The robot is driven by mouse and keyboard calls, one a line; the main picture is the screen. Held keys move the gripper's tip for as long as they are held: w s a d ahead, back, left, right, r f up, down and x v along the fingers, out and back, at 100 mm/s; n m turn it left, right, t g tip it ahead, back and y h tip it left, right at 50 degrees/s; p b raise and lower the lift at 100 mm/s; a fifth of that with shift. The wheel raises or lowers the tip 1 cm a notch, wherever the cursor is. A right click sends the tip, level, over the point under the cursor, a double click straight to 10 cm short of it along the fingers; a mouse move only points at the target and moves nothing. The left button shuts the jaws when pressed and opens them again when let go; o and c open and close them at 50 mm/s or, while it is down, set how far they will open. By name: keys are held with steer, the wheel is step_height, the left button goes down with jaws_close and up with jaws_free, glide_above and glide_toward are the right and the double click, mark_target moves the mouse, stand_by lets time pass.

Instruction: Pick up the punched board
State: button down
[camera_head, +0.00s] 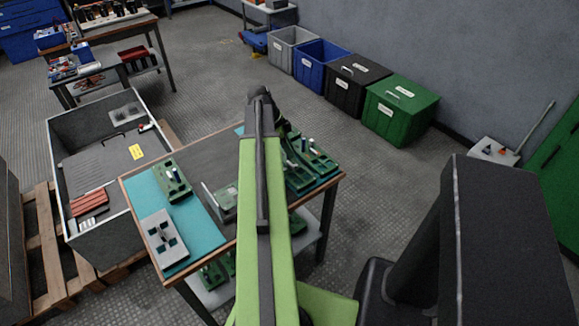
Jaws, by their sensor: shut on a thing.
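My green and black arm reaches over the workbench and covers its middle. My gripper (285,131) shows only as a dark part just right of the arm's far end; its fingertips are hidden. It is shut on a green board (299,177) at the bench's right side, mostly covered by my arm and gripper. I cannot tell whether this board is punched or lifted off the bench. A light grey plate with dark openings (163,240) lies on the teal mat (203,225) at the front left.
Another green board (172,180) lies on the mat, and one with pale posts (318,160) is at the right. A thin plate (213,202) stands tilted mid-bench. A grey bin (62,185) is at the left. Coloured crates (403,110) line the wall; floor between is clear.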

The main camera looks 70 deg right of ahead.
step_height(320, 180, up, 10)
steer(key=p, duration=1)
steer(key=shift+r, duration=0.15)
